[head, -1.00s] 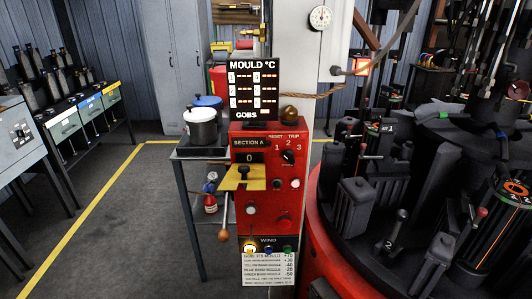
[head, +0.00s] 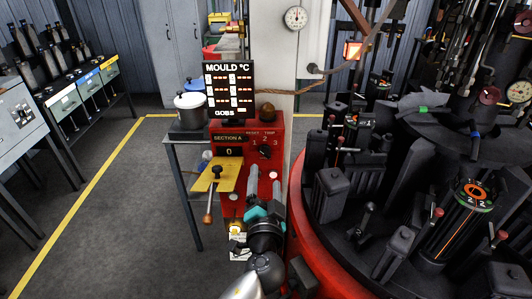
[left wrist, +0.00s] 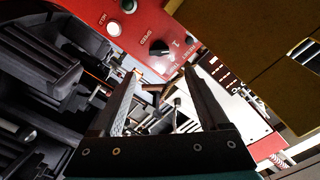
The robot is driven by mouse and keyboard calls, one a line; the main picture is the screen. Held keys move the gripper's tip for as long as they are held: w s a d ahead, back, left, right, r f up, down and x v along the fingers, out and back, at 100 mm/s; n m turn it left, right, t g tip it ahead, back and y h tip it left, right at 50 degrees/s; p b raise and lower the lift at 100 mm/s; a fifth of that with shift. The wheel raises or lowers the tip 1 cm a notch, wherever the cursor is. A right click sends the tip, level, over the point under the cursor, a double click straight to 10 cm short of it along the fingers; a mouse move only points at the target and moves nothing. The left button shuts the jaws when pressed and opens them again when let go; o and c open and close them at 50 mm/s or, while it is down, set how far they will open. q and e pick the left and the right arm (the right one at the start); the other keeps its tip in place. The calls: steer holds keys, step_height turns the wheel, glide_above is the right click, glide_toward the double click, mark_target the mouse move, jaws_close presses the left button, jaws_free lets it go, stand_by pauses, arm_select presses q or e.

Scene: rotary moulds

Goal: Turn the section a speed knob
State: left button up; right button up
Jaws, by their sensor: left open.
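The section A panel (head: 282,138) is a red box on a post in the head view. Its black speed knob (head: 265,151) is on the upper right of the front face, below the numbers 1, 2 and 3. My left gripper (head: 264,178) is in front of the panel, just below the knob, with its fingers pointing at the panel. In the left wrist view the knob (left wrist: 160,47), by the word SPEED, shows beyond and between the open fingertips (left wrist: 158,62). The gripper is empty and appears apart from the knob. My right gripper is not in view.
The MOULD sign (head: 229,90) stands above the panel. The round red-rimmed mould machine (head: 325,270) is close on the right. Open floor (head: 130,220) lies to the left.

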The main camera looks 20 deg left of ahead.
mark_target(266, 154)
arm_select(q)
steer(key=x, duration=1)
steer(key=shift+w, duration=0.1)
steer(key=shift+f, duration=0.1)
jaws_close()
stand_by(0.3)
